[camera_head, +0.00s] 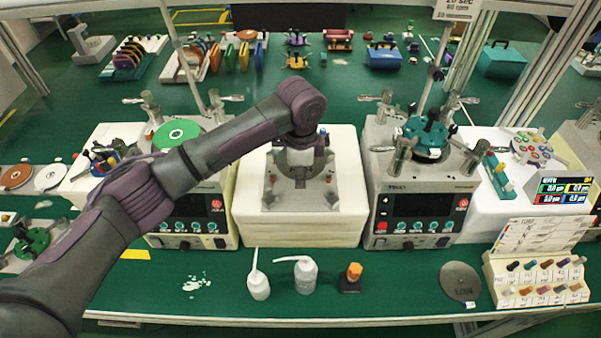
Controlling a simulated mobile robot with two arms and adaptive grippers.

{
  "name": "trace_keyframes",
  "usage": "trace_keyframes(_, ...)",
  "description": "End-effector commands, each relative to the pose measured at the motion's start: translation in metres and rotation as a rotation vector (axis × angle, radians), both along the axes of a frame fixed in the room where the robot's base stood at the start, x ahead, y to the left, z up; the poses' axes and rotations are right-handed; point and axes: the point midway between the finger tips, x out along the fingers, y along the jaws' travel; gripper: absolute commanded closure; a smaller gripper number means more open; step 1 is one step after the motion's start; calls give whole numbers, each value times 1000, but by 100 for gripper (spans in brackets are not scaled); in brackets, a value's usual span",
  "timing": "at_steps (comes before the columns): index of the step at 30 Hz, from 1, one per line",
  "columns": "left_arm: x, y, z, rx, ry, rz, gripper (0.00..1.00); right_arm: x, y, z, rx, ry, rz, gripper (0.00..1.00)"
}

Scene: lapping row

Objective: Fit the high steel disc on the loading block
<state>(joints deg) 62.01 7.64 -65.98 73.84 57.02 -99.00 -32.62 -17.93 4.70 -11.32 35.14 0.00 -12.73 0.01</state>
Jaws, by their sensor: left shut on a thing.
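My left gripper (300,178) points down over the middle of a white block (299,235) with a grey metal plate (276,201) on top. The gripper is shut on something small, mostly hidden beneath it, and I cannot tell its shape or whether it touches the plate. I cannot single out the high steel disc or say for sure which part is the loading block. A flat grey disc (460,281) lies on the green bench at front right. My right gripper is not in view.
Lapping machines stand left (196,217) and right (422,212) of the white block. Two white bottles (258,286) (305,276) and an orange-capped item (353,277) stand in front. A rack of small bottles (540,277) is at right.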

Motion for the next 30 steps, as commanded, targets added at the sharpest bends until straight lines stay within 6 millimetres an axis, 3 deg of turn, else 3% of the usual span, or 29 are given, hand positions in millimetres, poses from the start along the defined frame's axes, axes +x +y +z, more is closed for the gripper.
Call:
trace_keyframes(3,0,0,2,0,-5,0,100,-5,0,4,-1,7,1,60)
trace_keyframes(7,0,1,3,0,-12,0,100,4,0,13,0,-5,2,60)
trace_keyframes(13,0,1,-19,1,-12,1,100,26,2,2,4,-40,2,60)
trace_keyframes(22,0,0,-48,1,-11,1,100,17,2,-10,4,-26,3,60)
trace_keyframes(30,1,0,-58,0,-14,0,100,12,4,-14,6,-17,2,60)
